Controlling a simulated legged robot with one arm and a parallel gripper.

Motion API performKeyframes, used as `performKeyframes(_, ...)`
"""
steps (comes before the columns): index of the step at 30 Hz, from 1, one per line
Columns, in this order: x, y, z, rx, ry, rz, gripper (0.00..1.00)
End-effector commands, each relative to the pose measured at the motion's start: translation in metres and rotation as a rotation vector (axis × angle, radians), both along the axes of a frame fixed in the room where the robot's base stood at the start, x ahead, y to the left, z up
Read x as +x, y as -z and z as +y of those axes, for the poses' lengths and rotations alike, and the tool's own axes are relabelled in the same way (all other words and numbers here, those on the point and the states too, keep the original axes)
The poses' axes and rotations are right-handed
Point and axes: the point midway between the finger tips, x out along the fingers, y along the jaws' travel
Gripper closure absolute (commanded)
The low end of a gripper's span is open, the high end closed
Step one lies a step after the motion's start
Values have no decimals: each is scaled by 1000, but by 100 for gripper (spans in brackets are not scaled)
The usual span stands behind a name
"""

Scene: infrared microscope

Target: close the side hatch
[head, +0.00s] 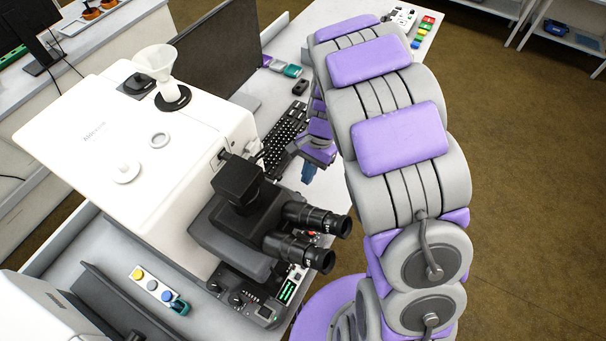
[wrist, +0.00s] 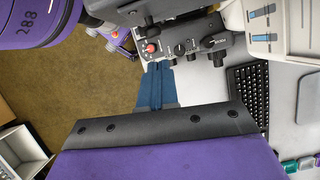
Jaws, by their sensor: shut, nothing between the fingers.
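The white microscope housing (head: 160,140) stands on the table in the head view, with black eyepieces (head: 305,235) at its front. Its side facing the keyboard is mostly turned away in that view. I cannot make out the side hatch or its angle. My gripper (head: 308,174) is beside the microscope, between the keyboard and the eyepieces. In the wrist view my gripper (wrist: 157,70) shows as two blue fingers shut together and empty. The fingertips point at the black control base (wrist: 172,42), which has a red knob. I cannot tell whether they touch it.
A pale unit (wrist: 276,28) with two blue sliders is at the wrist view's upper right. The black keyboard (wrist: 247,92) lies on the table. A dark monitor (head: 215,50) stands behind the microscope. Floor (head: 520,140) is open right of my arm.

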Motion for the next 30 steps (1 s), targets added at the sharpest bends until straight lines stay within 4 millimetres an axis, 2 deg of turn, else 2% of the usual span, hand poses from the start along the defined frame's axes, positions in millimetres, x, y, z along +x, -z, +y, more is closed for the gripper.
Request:
performKeyframes(2,7,-6,-7,1,0,-4,100)
performKeyframes(9,18,-58,-16,0,-1,-10,100)
performKeyframes(15,29,-83,-22,-2,-1,-4,100)
performKeyframes(21,30,-95,-24,-1,-2,-3,100)
performKeyframes(30,30,-95,-27,1,-2,-2,100)
